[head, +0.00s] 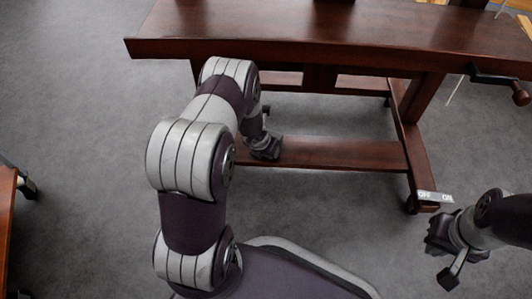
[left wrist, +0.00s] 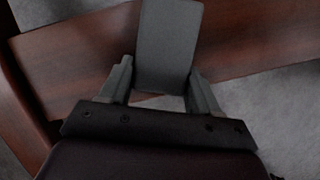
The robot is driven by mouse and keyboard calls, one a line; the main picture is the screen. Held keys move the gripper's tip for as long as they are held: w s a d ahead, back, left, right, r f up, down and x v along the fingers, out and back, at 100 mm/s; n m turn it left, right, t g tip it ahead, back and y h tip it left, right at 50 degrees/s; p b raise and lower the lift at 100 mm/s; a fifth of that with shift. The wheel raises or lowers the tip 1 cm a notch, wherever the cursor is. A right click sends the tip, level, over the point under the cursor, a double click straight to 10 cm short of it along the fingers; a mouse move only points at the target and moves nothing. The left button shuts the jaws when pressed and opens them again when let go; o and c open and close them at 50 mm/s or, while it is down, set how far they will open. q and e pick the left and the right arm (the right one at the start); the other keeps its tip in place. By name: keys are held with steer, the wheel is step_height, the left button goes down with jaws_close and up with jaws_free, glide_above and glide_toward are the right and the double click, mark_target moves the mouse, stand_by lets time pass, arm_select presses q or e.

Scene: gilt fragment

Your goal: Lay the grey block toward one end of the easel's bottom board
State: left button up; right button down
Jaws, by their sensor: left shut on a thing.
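The grey block (left wrist: 168,45) is a flat, dark grey slab in the left wrist view. My left gripper (left wrist: 162,82) is shut on it, one finger at each side of its near end. The block lies across the view of the easel's brown bottom board (left wrist: 255,35); I cannot tell whether it touches the wood. In the head view the bottom board (head: 345,154) runs low under the easel, and my left gripper (head: 267,150) is at its left part. The block is hidden there. My right gripper (head: 440,238) is at the lower right, away from the board; its jaws are unclear.
The easel's wide upper ledge (head: 300,45) hangs above the bottom board, close to my left arm. A side foot (head: 421,170) and a crank handle (head: 519,94) are at the right. Another wooden piece (head: 6,220) stands at the left edge. Grey floor is open between.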

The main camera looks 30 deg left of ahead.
arm_select(q)
steer(key=shift+r, duration=0.1)
steer(key=shift+f, duration=0.25)
steer(key=o, duration=1)
steer(key=shift+r, duration=0.1)
steer(key=shift+o, duration=0.2)
